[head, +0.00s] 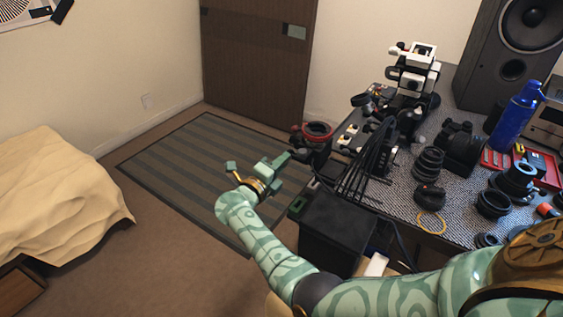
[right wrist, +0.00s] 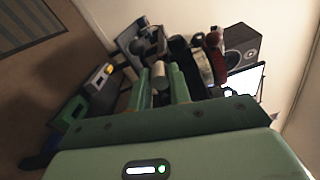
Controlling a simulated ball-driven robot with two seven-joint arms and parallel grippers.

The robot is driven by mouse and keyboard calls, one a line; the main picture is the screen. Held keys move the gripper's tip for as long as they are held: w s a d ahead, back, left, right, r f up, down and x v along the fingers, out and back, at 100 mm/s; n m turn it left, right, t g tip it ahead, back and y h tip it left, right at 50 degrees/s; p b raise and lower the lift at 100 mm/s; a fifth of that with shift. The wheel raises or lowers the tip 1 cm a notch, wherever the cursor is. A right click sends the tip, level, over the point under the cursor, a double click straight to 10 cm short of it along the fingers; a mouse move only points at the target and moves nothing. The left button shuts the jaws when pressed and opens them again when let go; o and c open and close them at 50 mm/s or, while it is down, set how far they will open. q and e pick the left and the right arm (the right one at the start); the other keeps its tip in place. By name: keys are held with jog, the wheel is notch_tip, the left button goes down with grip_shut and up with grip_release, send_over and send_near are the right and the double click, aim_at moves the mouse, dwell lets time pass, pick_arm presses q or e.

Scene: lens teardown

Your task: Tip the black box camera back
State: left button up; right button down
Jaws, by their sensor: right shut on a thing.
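My right gripper (head: 283,160) reaches over the striped rug to the table's left end. It is shut on a small grey cylindrical part (right wrist: 160,73), which shows between its fingers in the right wrist view. Just beyond it in the head view is a dark object (head: 318,148) with a red ring (head: 317,130) on top. I cannot tell whether this is the black box camera, or whether the held part belongs to it. The fingers hide some of what lies behind them in the right wrist view. My left gripper is not in view.
The patterned table (head: 400,195) is crowded with lenses, cameras, a blue bottle (head: 515,112) and a red tray (head: 496,159). A large speaker (head: 505,60) stands at the back. The striped rug (head: 180,160) is clear.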

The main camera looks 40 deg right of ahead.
jog(key=shift+a+f, duration=0.1)
dwell(0.6)
jog(key=c, duration=1.3)
grip_release()
jog(key=shift+w, duration=0.1)
